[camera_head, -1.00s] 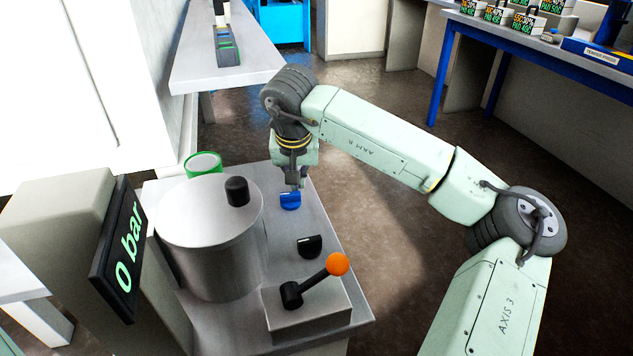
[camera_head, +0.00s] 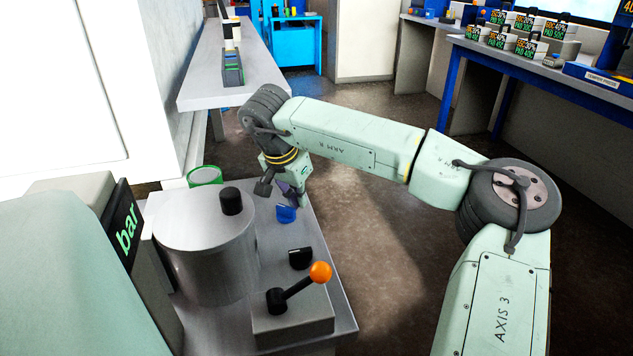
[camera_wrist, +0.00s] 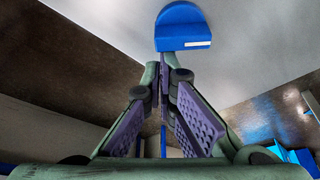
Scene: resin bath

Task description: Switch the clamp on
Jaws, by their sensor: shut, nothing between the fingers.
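A blue knob (camera_head: 286,214) with a pale mark sits on the grey bench top beside the metal vessel. It also shows at the top of the wrist view (camera_wrist: 180,27). A similar black knob (camera_head: 301,258) and a black lever with an orange ball (camera_head: 320,272) on a raised block are nearer. No label shows which control works the clamp. My gripper (camera_head: 301,202) is shut and empty, just right of and behind the blue knob. In the wrist view its closed fingertips (camera_wrist: 163,62) point towards the knob; I cannot tell whether they touch it.
The metal vessel (camera_head: 205,245) with a black lid knob (camera_head: 231,201) stands left of the controls. A dark display (camera_head: 124,235) shows green "bar"; its left part is hidden. A green-rimmed can (camera_head: 205,176) stands behind. The floor to the right is clear.

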